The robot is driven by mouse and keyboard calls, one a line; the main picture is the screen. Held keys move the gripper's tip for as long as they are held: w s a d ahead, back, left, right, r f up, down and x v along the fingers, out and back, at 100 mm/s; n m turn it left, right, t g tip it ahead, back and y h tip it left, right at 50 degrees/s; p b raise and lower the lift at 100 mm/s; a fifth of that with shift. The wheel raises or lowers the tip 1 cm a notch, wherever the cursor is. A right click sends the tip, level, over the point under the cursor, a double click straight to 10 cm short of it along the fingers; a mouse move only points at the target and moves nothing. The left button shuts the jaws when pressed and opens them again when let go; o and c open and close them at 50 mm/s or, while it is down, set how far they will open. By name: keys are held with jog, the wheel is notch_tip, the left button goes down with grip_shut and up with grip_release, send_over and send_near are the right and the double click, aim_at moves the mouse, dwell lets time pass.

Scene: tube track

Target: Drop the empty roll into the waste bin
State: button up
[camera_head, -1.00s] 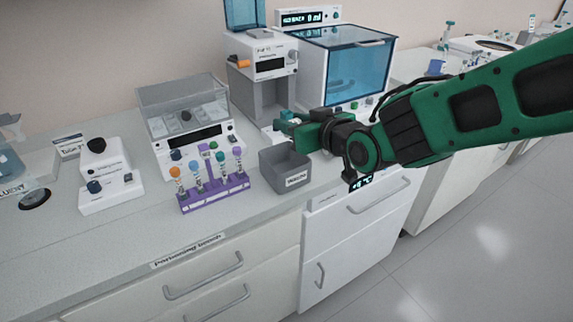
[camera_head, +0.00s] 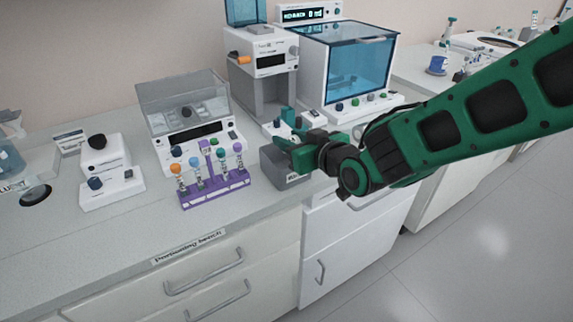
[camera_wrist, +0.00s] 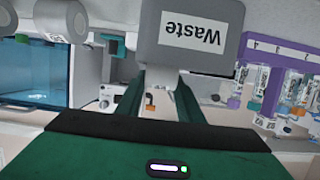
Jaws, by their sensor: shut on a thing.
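The waste bin is a small grey open box (camera_head: 270,167) on the bench, partly hidden behind my gripper in the head view. Its white "Waste" label shows upside down in the wrist view (camera_wrist: 193,30). My gripper (camera_head: 281,143) is over the bin, close to its rim. In the wrist view my two green fingers (camera_wrist: 163,80) reach toward the bin's labelled side. My gripper is shut on the empty roll, but I cannot make the roll out clearly.
A purple rack (camera_head: 214,190) with several capped tubes stands just left of the bin. A clear-lidded device (camera_head: 190,125) and a grey-white printer-like machine (camera_head: 262,65) stand behind. A blue-windowed cabinet (camera_head: 358,72) is at the back right. The front bench strip is clear.

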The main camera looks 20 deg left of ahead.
jog(key=shift+f, duration=0.15)
jog(key=o, duration=1.1)
jog(key=shift+c, duration=0.2)
jog(key=v, duration=1)
jog(key=shift+d, duration=0.35)
jog(key=shift+s, duration=0.1)
